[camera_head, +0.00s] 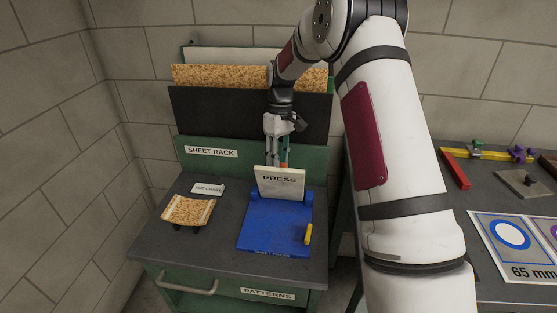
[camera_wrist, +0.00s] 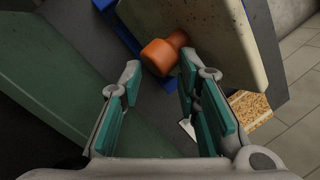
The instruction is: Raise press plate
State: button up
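The cream press plate (camera_head: 280,186), marked PRESS, stands nearly upright at the back edge of the blue press base (camera_head: 265,240). My gripper (camera_head: 277,158) is behind the plate, pointing down. In the wrist view my gripper (camera_wrist: 158,72) has its teal-padded fingers apart, with the knob just beyond and between the fingertips. I cannot tell whether a finger touches the knob or plate.
A yellow piece (camera_head: 308,234) is on the base's right side. A speckled sheet on a small stand (camera_head: 187,211) is to the left. The sheet rack (camera_head: 210,152) with upright sheets rises behind. Another bench (camera_head: 485,195) stands at right. The bench front is clear.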

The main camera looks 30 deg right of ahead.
jog(key=o, duration=0.4)
jog(key=shift+s+d+f, duration=0.25)
jog(key=shift+d+f, duration=0.65)
jog(key=shift+d, duration=0.1)
jog(key=shift+c, duration=0.3)
jog(key=shift+a+r, duration=0.1)
